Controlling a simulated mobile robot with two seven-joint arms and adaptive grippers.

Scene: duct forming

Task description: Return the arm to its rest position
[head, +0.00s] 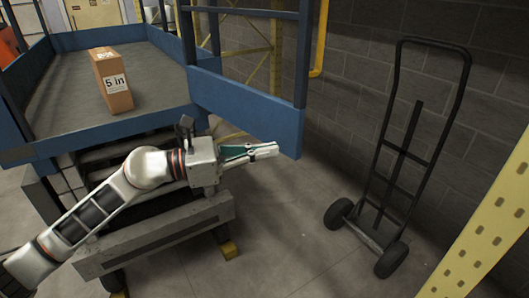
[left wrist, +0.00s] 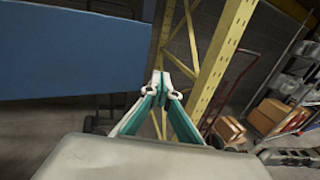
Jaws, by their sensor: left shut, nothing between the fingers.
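My left arm (head: 88,212) comes in from the lower left in the head view and reaches toward the middle. Its gripper (head: 273,149) is shut and empty, pointing right, in front of the blue side panel of the lift platform. In the left wrist view the gripper's fingertips (left wrist: 160,74) meet at the picture's middle, with nothing between them. My right gripper is not in view.
A cardboard box marked "5 in" (head: 111,82) stands on the blue-railed lift platform (head: 60,85). A black hand truck (head: 402,150) leans near the grey block wall. A yellow perforated post (head: 485,225) stands at lower right. The floor between is clear.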

